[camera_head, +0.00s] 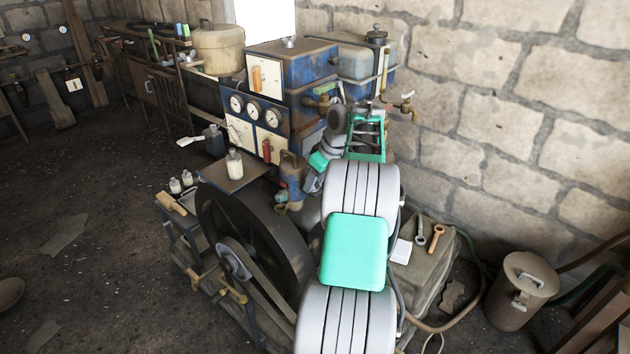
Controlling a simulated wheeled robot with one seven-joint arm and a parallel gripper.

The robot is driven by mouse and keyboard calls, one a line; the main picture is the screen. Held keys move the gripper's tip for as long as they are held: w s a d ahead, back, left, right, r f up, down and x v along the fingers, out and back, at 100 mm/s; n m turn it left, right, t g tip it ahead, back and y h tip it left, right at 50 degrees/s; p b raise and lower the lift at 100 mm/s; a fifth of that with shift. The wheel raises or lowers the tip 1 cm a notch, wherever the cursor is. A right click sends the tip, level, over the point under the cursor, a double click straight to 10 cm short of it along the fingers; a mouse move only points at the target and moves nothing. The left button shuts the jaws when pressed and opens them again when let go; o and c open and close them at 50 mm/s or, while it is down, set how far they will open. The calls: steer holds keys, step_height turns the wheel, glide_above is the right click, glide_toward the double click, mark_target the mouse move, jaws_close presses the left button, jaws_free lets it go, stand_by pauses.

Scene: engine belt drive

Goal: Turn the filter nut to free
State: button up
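My arm reaches up from the bottom of the picture to the engine's right side. My gripper (319,161) is at the blue engine block, just right of a blue and brown cylindrical housing (292,172) that may be the filter. Its fingers are small and partly hidden by my wrist, so I cannot tell whether they are open or touching anything. I cannot make out the filter nut; it may be hidden behind my gripper or wrist.
A large dark flywheel (250,235) with a belt stands left of my arm. The gauge panel (256,109) is behind it. Brass taps (407,107) stick out at the right.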

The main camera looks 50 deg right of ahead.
steer(key=p+v, duration=0.1)
steer(key=v, duration=0.6)
steer(key=shift+s+r, duration=0.2)
steer(key=shift+r, duration=0.15)
steer(key=shift+c, duration=0.4)
stand_by(0.5)
